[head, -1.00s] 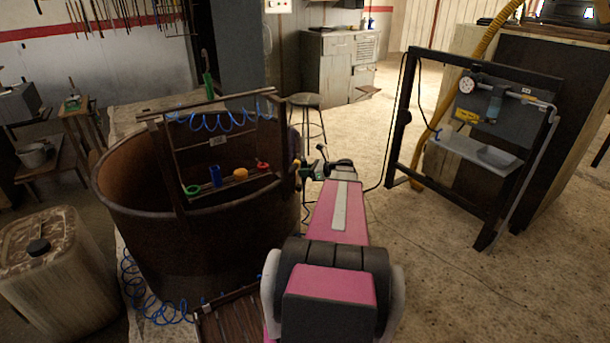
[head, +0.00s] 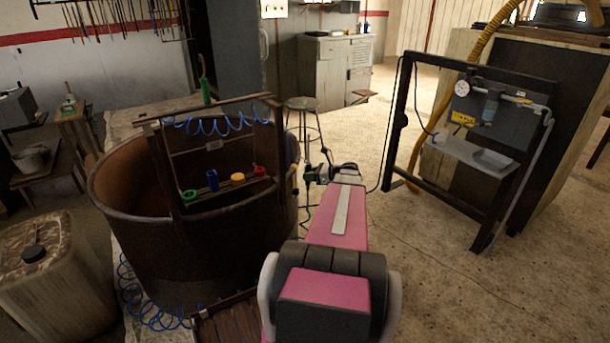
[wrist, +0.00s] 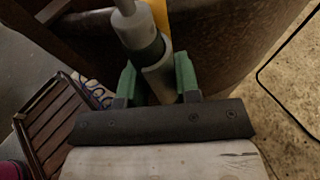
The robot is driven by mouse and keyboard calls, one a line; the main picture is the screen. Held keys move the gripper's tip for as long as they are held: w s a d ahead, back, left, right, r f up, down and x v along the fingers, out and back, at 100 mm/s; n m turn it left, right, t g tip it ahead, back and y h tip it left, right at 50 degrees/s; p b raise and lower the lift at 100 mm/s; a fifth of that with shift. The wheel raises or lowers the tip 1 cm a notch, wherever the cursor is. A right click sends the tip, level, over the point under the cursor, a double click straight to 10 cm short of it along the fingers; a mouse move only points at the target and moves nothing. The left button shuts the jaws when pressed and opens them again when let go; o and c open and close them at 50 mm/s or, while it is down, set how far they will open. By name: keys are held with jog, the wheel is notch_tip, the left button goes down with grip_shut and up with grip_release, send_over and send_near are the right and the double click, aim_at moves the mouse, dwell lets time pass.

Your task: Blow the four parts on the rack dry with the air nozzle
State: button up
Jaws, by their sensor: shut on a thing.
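Four parts sit in a row on the rack's lower rail (head: 225,190): a green ring-like part (head: 189,196), a blue upright cylinder (head: 213,180), a yellow-orange part (head: 237,179) and a red part (head: 259,171). The rack stands over a round rusty tub (head: 130,215). My gripper (wrist: 157,72) has green fingers shut on the air nozzle (wrist: 143,38), a grey-white cylindrical body with a yellow part beyond it. In the head view my gripper (head: 312,174) is just right of the tub rim, to the right of the red part. Wetness on the parts cannot be made out.
A blue coiled hose (head: 215,124) hangs across the rack top. A dark frame (head: 398,120) with a gauge and a shelf stands at right. A stool (head: 303,105) is behind my gripper. A plastic canister (head: 50,275) stands at left. Open floor lies between tub and frame.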

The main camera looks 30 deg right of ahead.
jog(key=shift+f+v, duration=0.2)
jog(key=shift+v, duration=0.6)
jog(key=shift+f+v, duration=0.15)
jog(key=shift+v, duration=0.65)
jog(key=shift+f+v, duration=0.2)
jog(key=shift+v, duration=0.55)
jog(key=shift+s+d, duration=0.2)
